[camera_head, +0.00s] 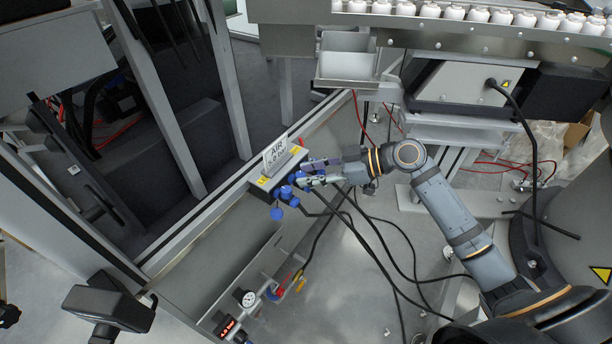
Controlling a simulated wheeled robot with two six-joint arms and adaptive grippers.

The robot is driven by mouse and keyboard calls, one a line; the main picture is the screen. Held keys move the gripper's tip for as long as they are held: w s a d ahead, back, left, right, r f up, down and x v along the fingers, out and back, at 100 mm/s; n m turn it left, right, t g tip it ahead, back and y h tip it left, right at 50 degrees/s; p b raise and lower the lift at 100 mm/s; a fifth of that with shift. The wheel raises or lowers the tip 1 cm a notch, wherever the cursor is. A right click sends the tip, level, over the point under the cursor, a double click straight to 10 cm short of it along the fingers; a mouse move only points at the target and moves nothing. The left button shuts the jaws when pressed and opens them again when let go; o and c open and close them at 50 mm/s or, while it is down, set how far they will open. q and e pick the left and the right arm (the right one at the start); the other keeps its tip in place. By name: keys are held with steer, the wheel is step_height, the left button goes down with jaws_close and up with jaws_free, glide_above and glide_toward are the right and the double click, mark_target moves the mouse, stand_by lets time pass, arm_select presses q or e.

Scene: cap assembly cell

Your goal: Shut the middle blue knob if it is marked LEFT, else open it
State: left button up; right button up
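Several blue knobs sit in a row on the front of a small valve box with a white AIR sign (275,152). A knob near the middle of the row (286,192) is partly crowded by its neighbours. A lower blue knob (277,213) hangs at the front left of the box. My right gripper (302,173) reaches in from the right, its two fingers apart and its tips close beside the right-hand knobs. I cannot tell whether they touch a knob. The sign's second line and any LEFT mark are too small to read.
Black hoses (345,215) run from the box down to the right. A pressure gauge (247,298) and a red display stand below. A metal tray (347,62) and a conveyor with several white caps (450,13) lie at the top. A grey frame post (165,100) stands left.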

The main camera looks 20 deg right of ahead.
arm_select(q)
steer(key=shift+w+r, duration=0.1)
steer(key=shift+w, duration=0.05)
arm_select(e)
steer(key=shift+w+a+f, duration=0.2)
steer(key=shift+w+a, duration=0.1)
steer(key=shift+a, duration=0.3)
jaws_close()
steer(key=shift+s+r+m+t+h+p, duration=0.2)
steer(key=shift+m+t+h+p, duration=0.3)
steer(key=shift+m+t+p, duration=0.4)
steer(key=m+t+h+p, duration=0.2)
steer(key=m, duration=0.1)
steer(key=m+t+h+p, duration=0.1)
steer(key=p, duration=0.1)
steer(key=shift+s+a, duration=0.1)
steer(key=shift+a, duration=0.15)
arm_select(q)
steer(key=s+a+f+p, duration=0.1)
steer(key=s+f, duration=0.2)
steer(key=s, duration=0.9)
arm_select(e)
steer(key=shift+f+m+t+h, duration=0.2)
steer(key=shift+m+t+h, duration=0.5)
steer(key=shift+m+h, duration=0.25)
arm_select(q)
steer(key=shift+a+f, duration=0.1)
arm_select(e)
jaws_free()
